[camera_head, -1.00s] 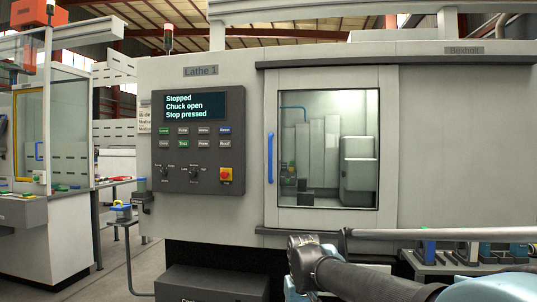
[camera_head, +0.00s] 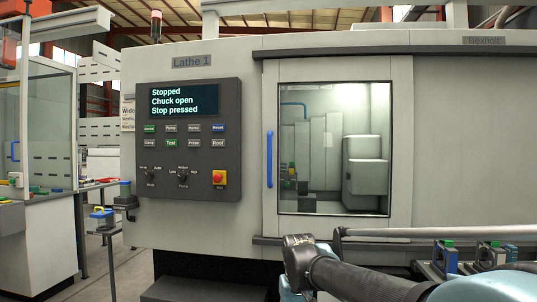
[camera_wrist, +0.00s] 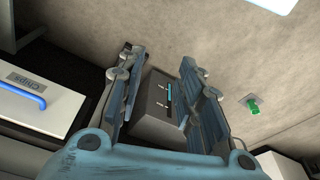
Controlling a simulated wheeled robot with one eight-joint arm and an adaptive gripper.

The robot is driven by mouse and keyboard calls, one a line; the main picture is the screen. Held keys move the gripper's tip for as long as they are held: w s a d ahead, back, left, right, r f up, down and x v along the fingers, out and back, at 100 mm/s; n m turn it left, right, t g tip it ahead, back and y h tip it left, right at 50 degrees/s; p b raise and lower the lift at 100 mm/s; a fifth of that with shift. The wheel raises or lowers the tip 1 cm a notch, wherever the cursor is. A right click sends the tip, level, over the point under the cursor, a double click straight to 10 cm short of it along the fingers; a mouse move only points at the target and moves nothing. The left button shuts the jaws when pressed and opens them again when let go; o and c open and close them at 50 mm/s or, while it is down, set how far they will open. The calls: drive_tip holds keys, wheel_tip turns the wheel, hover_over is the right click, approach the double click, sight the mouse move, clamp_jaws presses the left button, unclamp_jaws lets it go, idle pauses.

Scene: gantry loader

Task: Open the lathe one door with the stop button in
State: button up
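The lathe one door (camera_head: 403,150) is a pale panel with a window, and it is shut in the head view. Its blue vertical handle (camera_head: 269,159) is on the door's left edge. The screen (camera_head: 178,101) reads "Stopped, Chuck open, Stop pressed". My gripper (camera_wrist: 160,62) shows in the wrist view with its fingers apart and nothing between them. It is away from the door handle; its fingertips are not in the head view.
In the wrist view, a grey box (camera_wrist: 158,115) lies beyond my fingers, with a "Chips" drawer (camera_wrist: 35,105) at left and a small green item (camera_wrist: 253,106) on the floor. A rail (camera_head: 440,232) runs below the door. A bench (camera_head: 103,228) stands left of the lathe.

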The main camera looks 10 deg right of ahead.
drive_tip(key=shift+o, duration=0.6)
drive_tip(key=shift+s+r, duration=0.1)
drive_tip(key=shift+r, duration=0.1)
drive_tip(key=w+a+r+m+t+h, duration=0.1)
drive_tip(key=w+r+m, duration=0.1)
drive_tip(key=w+r, duration=1.5)
drive_tip(key=w+a+r+m, duration=0.15)
drive_tip(key=w+r, duration=0.65)
drive_tip(key=r, duration=1.8)
drive_tip(key=w+a+r+m+t+h, duration=0.1)
drive_tip(key=w+r+m, duration=0.2)
drive_tip(key=w+r, duration=1.4)
drive_tip(key=w+d+f, duration=0.1)
drive_tip(key=d+f, duration=0.2)
drive_tip(key=f, duration=0.9)
drive_tip(key=shift+w+d, duration=0.2)
drive_tip(key=shift+w, duration=0.1)
drive_tip(key=shift+n, duration=0.25)
clamp_jaws()
